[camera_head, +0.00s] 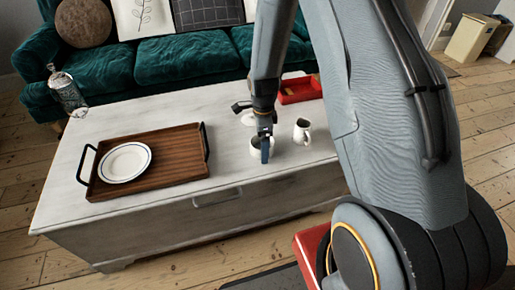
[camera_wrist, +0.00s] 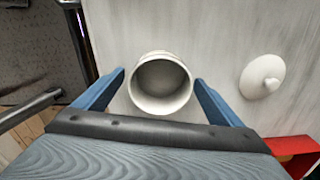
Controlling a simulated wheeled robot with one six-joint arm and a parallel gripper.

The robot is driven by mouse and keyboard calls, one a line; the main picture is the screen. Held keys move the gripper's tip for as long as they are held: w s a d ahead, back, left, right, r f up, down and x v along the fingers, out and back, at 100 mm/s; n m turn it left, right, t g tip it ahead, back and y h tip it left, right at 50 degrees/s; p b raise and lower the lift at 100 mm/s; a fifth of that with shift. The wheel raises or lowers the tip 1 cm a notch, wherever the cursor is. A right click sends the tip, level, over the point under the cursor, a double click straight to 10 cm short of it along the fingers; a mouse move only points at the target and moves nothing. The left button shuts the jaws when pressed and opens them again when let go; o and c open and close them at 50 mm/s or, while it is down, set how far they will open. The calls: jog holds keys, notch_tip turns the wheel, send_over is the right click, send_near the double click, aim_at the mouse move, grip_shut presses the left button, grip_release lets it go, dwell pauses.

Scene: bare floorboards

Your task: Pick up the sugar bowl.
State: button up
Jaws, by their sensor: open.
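The sugar bowl (camera_wrist: 162,84) is a white, round, open-topped bowl on the table, seen from above in the wrist view. In the head view the sugar bowl (camera_head: 255,147) is partly hidden behind a blue finger. My gripper (camera_wrist: 160,77) is open, with one blue finger on each side of the bowl and a gap on both sides. In the head view my gripper (camera_head: 264,148) points down at the bowl. A white round lid with a knob (camera_wrist: 263,76) lies apart from the bowl, to its right in the wrist view.
On the whitewashed table (camera_head: 90,140), a white creamer (camera_head: 302,131) stands just right of the bowl. A wooden tray (camera_head: 175,165) with a plate (camera_head: 126,162) is to the left. A red tray (camera_head: 300,90) is behind. A green sofa (camera_head: 190,58) stands beyond.

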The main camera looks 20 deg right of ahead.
jog(key=c, duration=1.2)
